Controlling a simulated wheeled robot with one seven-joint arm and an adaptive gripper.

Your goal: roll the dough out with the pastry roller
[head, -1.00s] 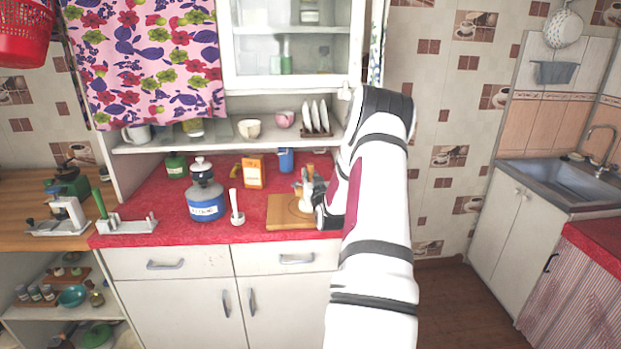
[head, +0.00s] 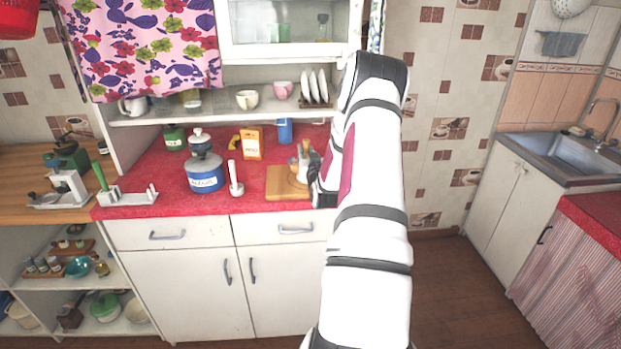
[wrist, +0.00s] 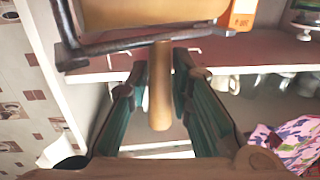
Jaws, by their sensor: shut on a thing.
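My gripper (wrist: 160,70), with teal fingers, is shut on the wooden handle of the pastry roller (wrist: 159,105). A dark metal frame crosses beyond the fingertips, and the wooden roller part shows at the top of the wrist view. In the head view my gripper (head: 316,186) is at the right side of a wooden board (head: 280,184) on the red counter; my arm hides part of it. I cannot make out the dough, nor whether the roller touches anything.
A shelf with cups and plates (head: 314,87) hangs above.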

